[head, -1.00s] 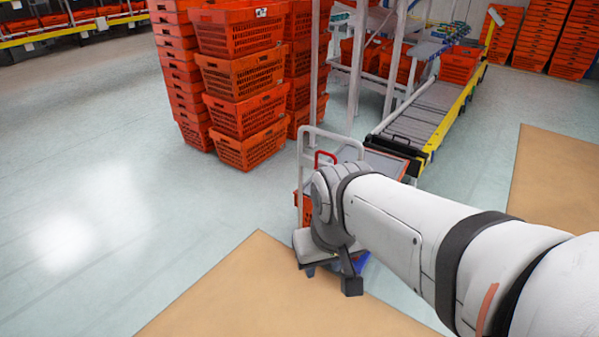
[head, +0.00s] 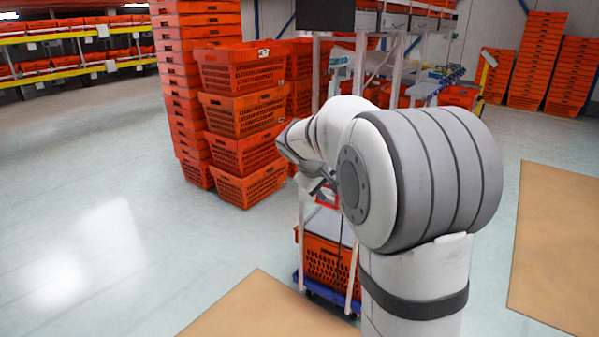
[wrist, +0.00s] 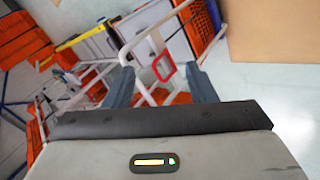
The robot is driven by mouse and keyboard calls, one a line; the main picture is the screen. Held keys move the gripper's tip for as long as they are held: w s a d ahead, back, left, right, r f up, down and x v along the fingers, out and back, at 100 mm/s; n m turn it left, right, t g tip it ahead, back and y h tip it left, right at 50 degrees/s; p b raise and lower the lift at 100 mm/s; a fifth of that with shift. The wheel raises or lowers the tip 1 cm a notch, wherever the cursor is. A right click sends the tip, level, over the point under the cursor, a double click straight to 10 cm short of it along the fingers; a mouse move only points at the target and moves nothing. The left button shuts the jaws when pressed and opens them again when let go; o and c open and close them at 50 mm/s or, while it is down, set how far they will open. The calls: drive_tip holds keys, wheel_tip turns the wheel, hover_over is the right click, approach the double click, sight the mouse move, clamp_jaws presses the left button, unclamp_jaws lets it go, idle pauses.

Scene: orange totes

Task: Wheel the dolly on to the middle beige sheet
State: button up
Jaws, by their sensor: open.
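The dolly (head: 352,286) has a blue wheeled base, white upright posts and an orange tote (head: 327,262) on it. It stands on the grey floor by the edge of a beige sheet (head: 250,312) at the bottom of the head view. Another beige sheet (head: 560,245) lies at the right. I cannot tell which sheet is the middle one. My gripper (head: 322,190) is over the dolly's top, partly hidden by my arm. In the wrist view my gripper (wrist: 160,85) is open, with the dolly's red handle (wrist: 163,68) just beyond and between the fingers; contact is unclear.
Tall stacks of orange totes (head: 240,115) stand behind and left of the dolly. A metal frame workstation (head: 400,60) stands behind it, and more tote stacks (head: 540,65) are at the back right. The floor at the left (head: 90,220) is clear.

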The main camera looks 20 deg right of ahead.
drive_tip(key=w+d+f+n+t+h, duration=0.1)
drive_tip(key=w+d+f, duration=0.3)
drive_tip(key=w, duration=0.6)
drive_tip(key=w+d+f+n+t+h+p, duration=0.1)
drive_tip(key=w+d+f+n, duration=0.1)
drive_tip(key=w, duration=0.8)
drive_tip(key=w+d+f+n+t+h+p, duration=0.1)
drive_tip(key=w+d+f+t+h, duration=0.1)
drive_tip(key=w+d+f, duration=0.3)
drive_tip(key=shift+w+d+f+n, duration=0.3)
drive_tip(key=shift+w+d, duration=0.2)
drive_tip(key=shift+w, duration=1.9)
